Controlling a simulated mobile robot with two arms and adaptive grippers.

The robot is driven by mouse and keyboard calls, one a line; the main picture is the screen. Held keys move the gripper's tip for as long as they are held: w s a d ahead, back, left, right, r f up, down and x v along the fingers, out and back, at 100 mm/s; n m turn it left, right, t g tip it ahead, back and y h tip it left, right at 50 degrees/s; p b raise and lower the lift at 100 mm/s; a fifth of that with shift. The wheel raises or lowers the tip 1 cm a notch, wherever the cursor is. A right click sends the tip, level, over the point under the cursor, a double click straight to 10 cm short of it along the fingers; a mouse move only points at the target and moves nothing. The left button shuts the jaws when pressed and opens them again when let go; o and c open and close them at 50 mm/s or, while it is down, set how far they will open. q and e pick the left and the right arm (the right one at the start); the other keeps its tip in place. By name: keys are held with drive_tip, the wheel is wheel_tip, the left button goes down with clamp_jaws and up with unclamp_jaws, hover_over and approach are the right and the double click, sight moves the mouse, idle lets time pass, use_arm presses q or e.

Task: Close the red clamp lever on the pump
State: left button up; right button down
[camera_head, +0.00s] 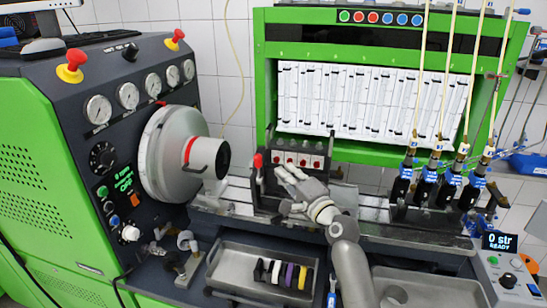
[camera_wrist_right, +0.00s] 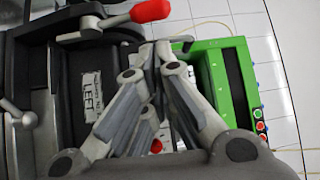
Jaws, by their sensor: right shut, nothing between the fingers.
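The red-tipped clamp lever (camera_head: 257,160) stands upright at the left end of the dark pump clamp (camera_head: 300,158). In the right wrist view its red knob (camera_wrist_right: 150,11) is at the top, on a pale metal arm running left over a dark block marked "LEFT" (camera_wrist_right: 90,93). My right gripper (camera_head: 281,172) is in front of the clamp, just right of the lever. In the wrist view its fingers (camera_wrist_right: 157,50) are together and empty, with the tips below the red knob and a visible gap. They hide part of the clamp. My left gripper is not in view.
The grey round drive (camera_head: 190,158) with a red band stands left of the clamp. A tray (camera_head: 235,252) with several coloured rings lies in front. Injectors with hoses (camera_head: 435,180) stand to the right. The green frame (camera_head: 262,70) rises behind.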

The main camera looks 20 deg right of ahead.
sight(259, 169)
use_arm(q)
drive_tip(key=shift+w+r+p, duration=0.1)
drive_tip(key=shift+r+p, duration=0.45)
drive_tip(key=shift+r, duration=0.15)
use_arm(e)
drive_tip(key=x, duration=0.7)
drive_tip(key=shift+w, duration=0.3)
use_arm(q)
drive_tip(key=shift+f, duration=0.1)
use_arm(e)
drive_tip(key=shift+f, duration=0.1)
